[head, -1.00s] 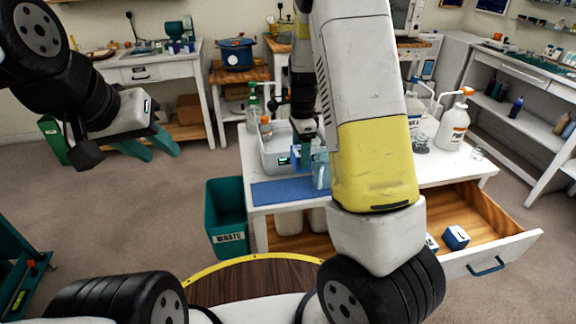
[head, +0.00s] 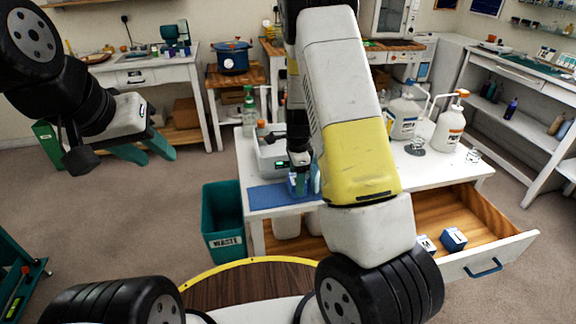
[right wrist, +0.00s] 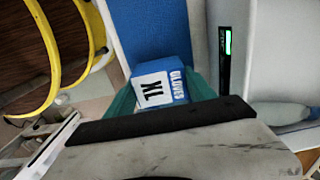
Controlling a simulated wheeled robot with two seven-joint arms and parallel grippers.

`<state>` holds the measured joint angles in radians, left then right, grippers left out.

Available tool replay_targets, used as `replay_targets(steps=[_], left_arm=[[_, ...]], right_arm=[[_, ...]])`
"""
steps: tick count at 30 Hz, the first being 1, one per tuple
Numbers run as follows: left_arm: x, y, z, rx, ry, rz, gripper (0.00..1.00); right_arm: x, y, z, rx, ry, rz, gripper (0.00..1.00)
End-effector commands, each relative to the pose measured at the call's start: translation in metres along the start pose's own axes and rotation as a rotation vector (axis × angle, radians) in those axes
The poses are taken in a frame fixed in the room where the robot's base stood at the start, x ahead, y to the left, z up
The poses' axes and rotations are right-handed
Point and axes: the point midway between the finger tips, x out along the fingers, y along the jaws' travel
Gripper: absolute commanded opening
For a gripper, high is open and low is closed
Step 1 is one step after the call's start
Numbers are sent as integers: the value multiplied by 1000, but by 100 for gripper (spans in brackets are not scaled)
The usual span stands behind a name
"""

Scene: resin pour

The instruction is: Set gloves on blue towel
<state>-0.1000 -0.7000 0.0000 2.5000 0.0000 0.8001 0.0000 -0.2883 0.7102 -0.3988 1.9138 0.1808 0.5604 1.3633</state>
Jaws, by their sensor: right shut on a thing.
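A blue glove box (right wrist: 162,84) marked GLOVES and XL is between the teal fingers of my right gripper (right wrist: 160,98), which is shut on it. In the head view the right gripper (head: 301,184) is at the right part of the blue towel (head: 268,196), at the table's front left. The towel also shows beyond the box in the right wrist view (right wrist: 152,28). I cannot tell whether the box touches the towel. My left gripper (head: 146,150) is open and empty, away to the left of the table.
A grey bin with a green display (head: 268,156) stands just behind the towel. White jugs (head: 449,130) stand at the table's right. Two blue-and-white boxes, one of them here (head: 453,238), lie in the open drawer (head: 410,205). A teal waste bin (head: 222,220) stands left of the table.

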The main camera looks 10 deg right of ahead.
Motion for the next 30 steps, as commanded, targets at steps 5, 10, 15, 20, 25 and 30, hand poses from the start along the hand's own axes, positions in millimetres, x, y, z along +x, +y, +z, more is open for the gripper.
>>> replay_targets(steps=[5, 10, 15, 20, 25, 30], left_arm=[[0, 0, 0, 0, 0, 0, 36], [0, 0, 0, 0, 0, 0, 36], [0, 0, 0, 0, 0, 0, 36], [0, 0, 0, 0, 0, 0, 36], [0, 0, 0, 0, 0, 0, 36], [0, 0, 0, 0, 0, 0, 36]], right_arm=[[3, 0, 0, 0, 0, 1, 67], [3, 0, 0, 0, 0, 1, 85], [3, 0, 0, -1, 0, 1, 85], [-4, 0, 0, -1, 0, -2, 85], [-32, -1, 1, -2, -1, -4, 85], [-70, -1, 1, -2, -1, -5, 85]])
